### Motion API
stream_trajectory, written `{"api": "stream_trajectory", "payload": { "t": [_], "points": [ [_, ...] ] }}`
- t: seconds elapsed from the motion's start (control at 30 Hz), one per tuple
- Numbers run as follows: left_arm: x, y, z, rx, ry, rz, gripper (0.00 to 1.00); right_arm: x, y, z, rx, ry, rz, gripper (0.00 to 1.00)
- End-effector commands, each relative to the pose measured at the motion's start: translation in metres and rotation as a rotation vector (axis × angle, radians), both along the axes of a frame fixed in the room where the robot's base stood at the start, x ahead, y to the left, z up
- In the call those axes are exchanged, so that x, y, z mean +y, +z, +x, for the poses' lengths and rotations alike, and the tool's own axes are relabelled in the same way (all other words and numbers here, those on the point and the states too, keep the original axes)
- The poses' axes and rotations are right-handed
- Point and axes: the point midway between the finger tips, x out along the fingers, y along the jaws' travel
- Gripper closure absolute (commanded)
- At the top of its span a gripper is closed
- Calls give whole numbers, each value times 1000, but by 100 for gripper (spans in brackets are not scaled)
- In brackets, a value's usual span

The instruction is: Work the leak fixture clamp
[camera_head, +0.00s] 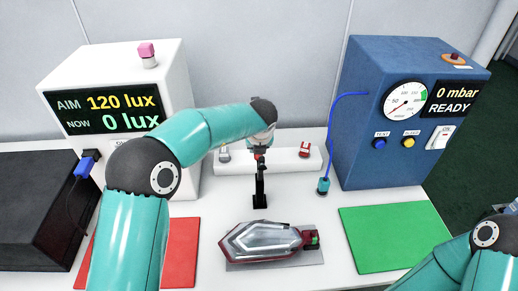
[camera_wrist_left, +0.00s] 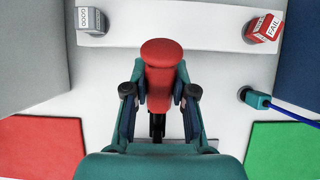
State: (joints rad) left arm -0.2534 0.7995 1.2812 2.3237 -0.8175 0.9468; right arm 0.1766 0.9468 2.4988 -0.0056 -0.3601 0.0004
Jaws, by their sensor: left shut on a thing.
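The leak fixture clamp (camera_head: 260,188) stands upright behind the lamp, with a black body. Its red handle (camera_wrist_left: 161,62) fills the middle of the left wrist view. My left gripper (camera_head: 261,149) is above the clamp, shut on the red handle; in the left wrist view its fingers (camera_wrist_left: 159,101) sit on either side of it. The tail lamp (camera_head: 264,241), clear with a dark red rim, lies on a grey plate (camera_head: 295,259) in front of the clamp. My right arm shows at the lower right, but its gripper is out of view.
A blue leak tester (camera_head: 362,147) reads 0 mbar, READY; its blue hose ends in a teal connector (camera_head: 323,186). A white rack (camera_head: 285,161) holds GOOD (camera_wrist_left: 91,20) and FAIL (camera_wrist_left: 263,28) stamps. A red mat (camera_head: 180,250) and a green mat (camera_head: 385,235) lie bare.

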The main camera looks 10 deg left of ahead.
Motion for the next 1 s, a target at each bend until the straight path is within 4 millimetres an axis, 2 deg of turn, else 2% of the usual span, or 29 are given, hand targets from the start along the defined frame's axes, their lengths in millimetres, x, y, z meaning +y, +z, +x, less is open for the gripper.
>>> {"api": "stream_trajectory", "payload": {
  "t": [0.03,0.07,0.2,0.23,0.53,0.67,1.0],
  "points": [
    [-1,0,0,0,-1,-2,100,0,0,0,0,0,0,36],
    [-1,0,0,0,-1,-2,73,0,0,0,0,0,0,36],
    [-1,0,0,0,-1,-2,50,0,0,0,0,0,0,36],
    [-1,0,0,1,0,-1,48,0,0,0,0,0,0,36],
    [0,1,0,1,0,-1,48,0,1,0,-1,0,0,36],
    [-2,8,-4,-1,-1,-1,48,0,1,0,-1,0,0,36],
    [-11,62,-32,-4,-3,-2,48,0,1,0,0,0,0,36]
  ]
}}
